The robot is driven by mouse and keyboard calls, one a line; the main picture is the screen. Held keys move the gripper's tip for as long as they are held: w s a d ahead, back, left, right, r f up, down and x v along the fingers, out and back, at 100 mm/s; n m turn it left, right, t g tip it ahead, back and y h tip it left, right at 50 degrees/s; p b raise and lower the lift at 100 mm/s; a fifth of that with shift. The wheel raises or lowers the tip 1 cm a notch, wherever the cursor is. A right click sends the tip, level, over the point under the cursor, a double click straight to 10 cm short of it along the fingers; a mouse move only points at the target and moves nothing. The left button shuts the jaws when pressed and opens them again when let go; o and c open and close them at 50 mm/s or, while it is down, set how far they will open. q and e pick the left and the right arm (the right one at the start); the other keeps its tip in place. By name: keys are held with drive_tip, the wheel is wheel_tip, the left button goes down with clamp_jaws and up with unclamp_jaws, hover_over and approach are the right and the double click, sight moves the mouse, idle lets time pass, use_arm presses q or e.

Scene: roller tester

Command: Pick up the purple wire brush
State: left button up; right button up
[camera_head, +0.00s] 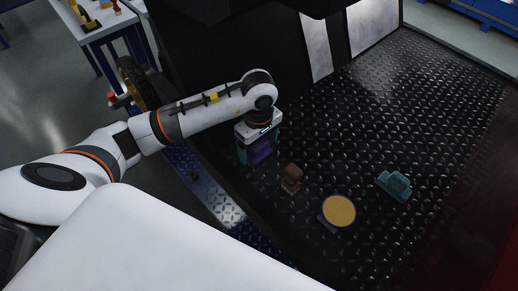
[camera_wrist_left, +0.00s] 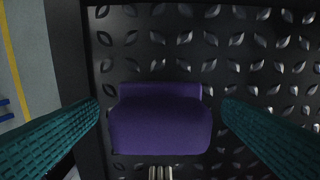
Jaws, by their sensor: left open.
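The purple wire brush (camera_wrist_left: 160,125) lies on the black diamond-plate floor, in the middle of the left wrist view. My left gripper is open. Its teal fingers stand on either side of the brush in the left wrist view, with a gap at each side. My right gripper is not in view.
A brown block (camera_head: 291,178), a round yellow-topped item (camera_head: 339,211) and a teal item (camera_head: 394,185) lie on the plate floor (camera_head: 420,110) to the right. A dark wall rises behind. The plate's left edge is close to the brush.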

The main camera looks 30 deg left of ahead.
use_arm(q)
drive_tip(key=shift+f, duration=1.45)
drive_tip(key=c, duration=1.1)
drive_tip(key=shift+r, duration=0.1)
wheel_tip(320, 180, up, 10)
drive_tip(key=shift+f+b, duration=0.1)
drive_tip(key=shift+b, duration=0.6)
